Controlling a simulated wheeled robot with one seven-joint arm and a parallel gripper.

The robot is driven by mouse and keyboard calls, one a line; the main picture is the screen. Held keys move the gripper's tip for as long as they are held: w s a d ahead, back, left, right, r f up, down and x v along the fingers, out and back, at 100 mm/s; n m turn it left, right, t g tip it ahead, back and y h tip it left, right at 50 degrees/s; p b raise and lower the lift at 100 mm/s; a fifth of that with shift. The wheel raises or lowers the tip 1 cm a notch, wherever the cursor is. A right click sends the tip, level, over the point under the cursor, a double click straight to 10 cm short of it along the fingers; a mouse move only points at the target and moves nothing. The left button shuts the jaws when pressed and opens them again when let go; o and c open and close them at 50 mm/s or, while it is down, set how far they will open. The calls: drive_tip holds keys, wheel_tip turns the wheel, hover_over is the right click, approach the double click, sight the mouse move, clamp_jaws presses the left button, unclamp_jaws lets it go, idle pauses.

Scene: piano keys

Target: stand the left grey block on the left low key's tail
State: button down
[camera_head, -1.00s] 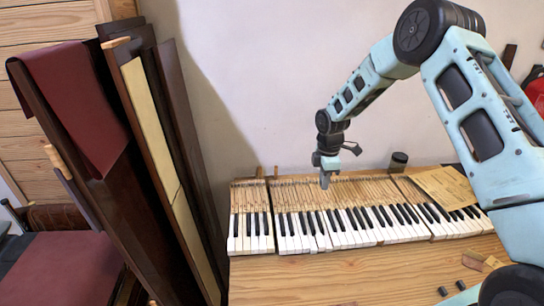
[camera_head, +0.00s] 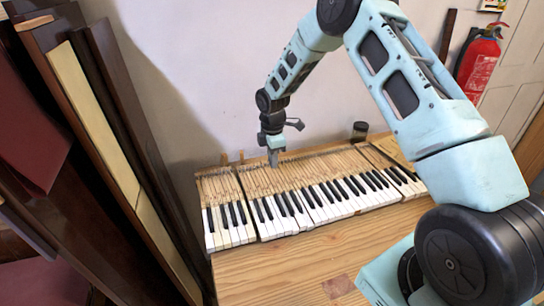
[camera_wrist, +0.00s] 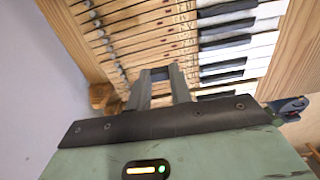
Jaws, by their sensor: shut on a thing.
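My gripper (camera_head: 273,158) hangs over the back part of the keyboard, above the wooden key tails, a little right of the left gap. In the wrist view my gripper (camera_wrist: 160,78) is shut on a small dark grey block (camera_wrist: 159,73), seen between the fingertips. Bare key tails (camera_head: 217,187) run in rows behind the black and white keys (camera_head: 232,223). In the wrist view the tails (camera_wrist: 150,35) lie beyond the fingers. I cannot tell which key is the left low one, nor whether the block touches a tail.
A dark jar (camera_head: 360,131) stands behind the keyboard. Dark wooden panels (camera_head: 130,130) lean at the left. The table's front (camera_head: 275,275) is mostly clear, with a brown patch (camera_head: 338,287). A red extinguisher (camera_head: 478,62) hangs at the right.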

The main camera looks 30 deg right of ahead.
sight(273, 181)
drive_tip(key=shift+f+b, duration=1.9)
drive_tip(key=shift+f, duration=1.35)
drive_tip(key=shift+d+p, duration=0.1)
drive_tip(key=shift+p, duration=0.2)
drive_tip(key=shift+f, duration=0.35)
drive_tip(key=c, duration=1.6)
unclamp_jaws()
drive_tip(key=shift+r, duration=0.15)
drive_tip(key=shift+r+p, duration=0.6)
drive_tip(key=shift+r, duration=0.4)
